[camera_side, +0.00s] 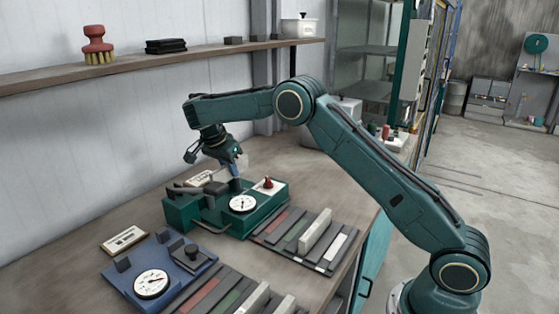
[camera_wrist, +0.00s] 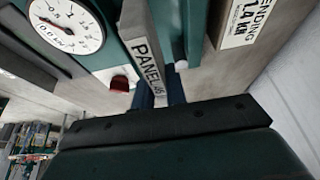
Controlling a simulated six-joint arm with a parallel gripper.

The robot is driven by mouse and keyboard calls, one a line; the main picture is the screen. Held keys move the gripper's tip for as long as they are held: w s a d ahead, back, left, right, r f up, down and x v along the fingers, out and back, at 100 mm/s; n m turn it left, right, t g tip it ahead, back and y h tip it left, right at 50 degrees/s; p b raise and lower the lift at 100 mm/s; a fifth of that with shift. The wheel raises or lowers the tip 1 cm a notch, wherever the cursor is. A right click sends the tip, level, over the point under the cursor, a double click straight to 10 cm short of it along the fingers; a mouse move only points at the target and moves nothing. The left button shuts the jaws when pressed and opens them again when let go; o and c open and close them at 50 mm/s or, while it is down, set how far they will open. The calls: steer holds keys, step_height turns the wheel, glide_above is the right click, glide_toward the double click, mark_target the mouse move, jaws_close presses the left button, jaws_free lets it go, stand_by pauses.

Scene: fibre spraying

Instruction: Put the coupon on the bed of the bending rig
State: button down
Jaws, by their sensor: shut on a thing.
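In the wrist view the coupon is a narrow grey bar (camera_wrist: 143,48) lettered "PANEL 46". My gripper (camera_wrist: 172,88) is shut on it with blue fingers. In the side view my gripper (camera_side: 236,170) points down over the green bending rig (camera_side: 182,214), with a pale piece of the coupon (camera_side: 241,163) showing beside the fingers. The rig has a round white dial (camera_side: 243,204) and a red knob (camera_side: 268,183). The wrist view shows the dial (camera_wrist: 66,26) and the knob (camera_wrist: 120,84) left of the coupon. I cannot tell whether the coupon touches the bed.
A card reading "BENDING 1.4 kN" (camera_wrist: 246,20) lies beside the green rig. A blue rig with a dial (camera_side: 152,284) stands at front left. Slotted racks hold bars, including a pale one (camera_side: 314,231). A shelf (camera_side: 150,66) runs along the wall.

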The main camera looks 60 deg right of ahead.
mark_target(220, 169)
steer(key=shift+f, duration=0.1)
steer(key=shift+f, duration=3.9)
steer(key=c, duration=1.7)
jaws_free()
steer(key=shift+f, duration=0.15)
steer(key=shift+v, duration=6.1)
